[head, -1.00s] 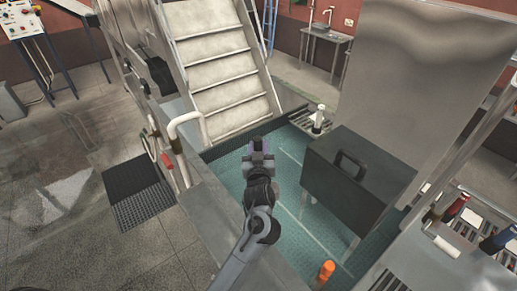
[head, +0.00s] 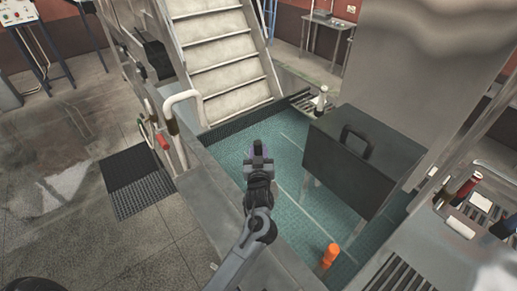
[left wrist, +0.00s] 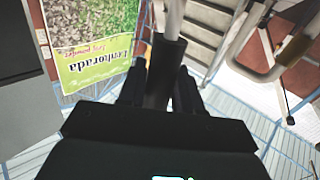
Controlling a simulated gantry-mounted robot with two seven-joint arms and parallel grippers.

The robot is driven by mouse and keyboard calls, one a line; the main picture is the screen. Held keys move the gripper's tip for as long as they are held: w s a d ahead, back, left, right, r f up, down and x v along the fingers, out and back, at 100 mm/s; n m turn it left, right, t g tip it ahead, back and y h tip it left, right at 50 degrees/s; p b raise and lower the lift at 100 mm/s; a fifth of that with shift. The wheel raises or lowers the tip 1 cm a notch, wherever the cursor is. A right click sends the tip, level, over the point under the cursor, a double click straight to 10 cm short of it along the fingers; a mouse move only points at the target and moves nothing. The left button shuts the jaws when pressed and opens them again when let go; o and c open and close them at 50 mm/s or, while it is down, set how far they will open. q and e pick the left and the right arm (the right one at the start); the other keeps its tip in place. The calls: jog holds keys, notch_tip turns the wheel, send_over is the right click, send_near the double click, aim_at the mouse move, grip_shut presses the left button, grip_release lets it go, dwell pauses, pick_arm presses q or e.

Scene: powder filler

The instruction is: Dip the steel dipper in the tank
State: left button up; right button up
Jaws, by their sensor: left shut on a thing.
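My left gripper (head: 259,160) is over the teal floor in the middle of the head view, left of a dark grey box (head: 385,160) with a handle on top. I cannot tell whether this box is the tank. In the left wrist view my left gripper (left wrist: 159,92) is shut on a dark upright handle (left wrist: 160,68) with a pale metal shaft (left wrist: 174,18) above it, likely the steel dipper. The dipper's bowl is hidden or out of view. My right gripper is not in view.
A low steel wall (head: 225,190) runs beside my left arm. Steps (head: 225,60) rise behind. An orange-topped post (head: 330,255) stands in front, and a steel counter (head: 425,240) is at right. A green-labelled powder bag (left wrist: 95,65) shows in the left wrist view.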

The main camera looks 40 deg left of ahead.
pick_arm(q)
notch_tip(320, 180, down, 11)
jog(key=b, duration=0.6)
dwell(0.7)
dwell(0.9)
jog(key=shift+r, duration=0.15)
